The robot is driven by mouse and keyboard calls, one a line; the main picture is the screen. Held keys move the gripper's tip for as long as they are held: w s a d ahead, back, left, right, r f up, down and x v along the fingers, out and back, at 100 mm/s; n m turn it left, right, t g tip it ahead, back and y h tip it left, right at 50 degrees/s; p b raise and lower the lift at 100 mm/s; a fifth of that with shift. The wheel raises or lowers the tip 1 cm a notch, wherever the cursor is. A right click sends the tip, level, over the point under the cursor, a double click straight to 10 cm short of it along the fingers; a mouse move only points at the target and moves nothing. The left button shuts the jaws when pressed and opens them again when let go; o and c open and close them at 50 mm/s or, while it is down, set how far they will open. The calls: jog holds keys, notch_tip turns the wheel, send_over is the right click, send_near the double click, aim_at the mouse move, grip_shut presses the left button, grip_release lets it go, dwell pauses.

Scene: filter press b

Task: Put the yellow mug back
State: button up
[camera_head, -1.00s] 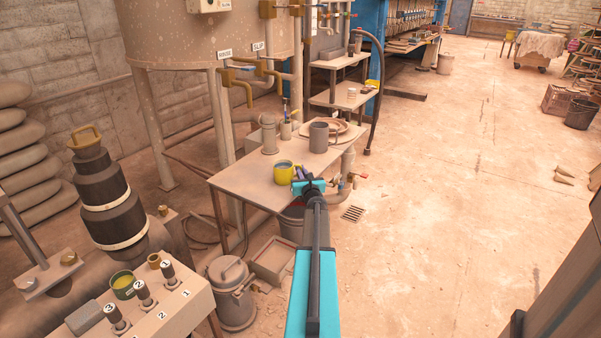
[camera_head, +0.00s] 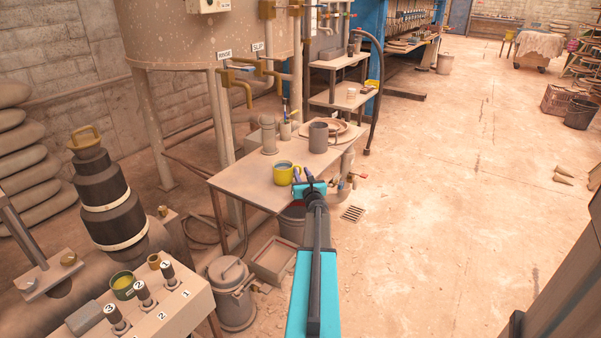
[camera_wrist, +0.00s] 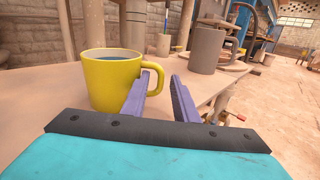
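The yellow mug (camera_head: 283,173) stands upright on the near part of the small table (camera_head: 238,183), with dark bluish contents inside. In the wrist view the yellow mug (camera_wrist: 110,82) is at the left, its handle pointing right. My gripper (camera_head: 303,176) is just right of the mug at the table's near edge. In the wrist view my gripper (camera_wrist: 165,80) is open. The left finger overlaps the handle's lower part; the right finger is clear to its right. Whether the left finger passes through the handle or only in front of it, I cannot tell.
A grey mug (camera_head: 319,138) and a plate (camera_head: 350,130) stand farther back on the table, near a cylindrical container (camera_head: 269,134) and a brush cup (camera_head: 286,130). A pipe with a red-handled valve (camera_head: 352,178) is beyond the right edge.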

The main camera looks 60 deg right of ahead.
jog(key=v, duration=1)
jog(key=shift+s, duration=0.2)
dwell(0.9)
